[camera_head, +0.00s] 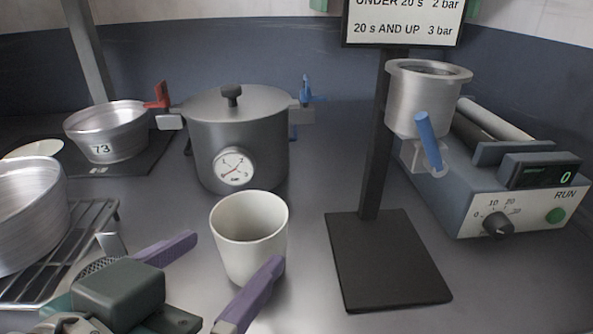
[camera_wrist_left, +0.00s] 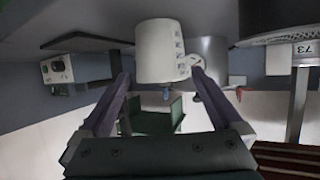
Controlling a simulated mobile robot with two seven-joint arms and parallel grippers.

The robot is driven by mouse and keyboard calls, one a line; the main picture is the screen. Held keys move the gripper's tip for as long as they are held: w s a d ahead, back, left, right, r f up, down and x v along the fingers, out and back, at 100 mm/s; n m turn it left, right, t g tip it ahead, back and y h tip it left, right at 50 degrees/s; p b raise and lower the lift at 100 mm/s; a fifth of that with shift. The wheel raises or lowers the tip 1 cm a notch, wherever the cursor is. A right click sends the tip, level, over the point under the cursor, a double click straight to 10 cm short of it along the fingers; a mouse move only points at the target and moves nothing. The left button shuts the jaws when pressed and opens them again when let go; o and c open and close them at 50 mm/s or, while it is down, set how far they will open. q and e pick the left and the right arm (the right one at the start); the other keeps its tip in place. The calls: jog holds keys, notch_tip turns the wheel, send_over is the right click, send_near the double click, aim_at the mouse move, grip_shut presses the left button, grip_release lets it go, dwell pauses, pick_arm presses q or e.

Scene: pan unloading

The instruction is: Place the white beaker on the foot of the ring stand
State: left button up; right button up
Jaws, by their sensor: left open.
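The white beaker (camera_head: 235,222) stands upright on the grey bench in front of the pressure pot. In the left wrist view the beaker (camera_wrist_left: 160,45) shows upside down, with marks on its side. My left gripper (camera_head: 232,252) is open, with purple fingers. One finger is left of the beaker, and the other overlaps its lower right front. In the left wrist view the gripper (camera_wrist_left: 160,76) has a fingertip on either side of the beaker; contact cannot be told. The black foot (camera_head: 388,265) of the stand is right of the beaker, bare, with a dark post (camera_head: 375,150) rising from its back edge.
The grey pressure pot (camera_head: 265,135) with a gauge stands behind the beaker. A metal cup with a blue handle (camera_head: 415,100) is beside the post, near a control box (camera_head: 470,215). A wire rack (camera_head: 95,225) and metal pans are at left. Bench between beaker and foot is clear.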

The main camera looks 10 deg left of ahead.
aim_at(264, 218)
pick_arm(q)
jog(key=x, duration=0.4)
jog(key=shift+w+f, duration=0.15)
jog(key=shift+w, duration=0.15)
jog(key=shift+r+b+x, duration=0.15)
jog(key=shift+b+x, duration=0.05)
jog(key=shift+x, duration=1.15)
jog(key=shift+r+b+x, duration=0.1)
jog(key=shift+b+x, duration=0.05)
jog(key=shift+x, duration=1.15)
jog(key=shift+w, duration=0.1)
jog(key=c, duration=1)
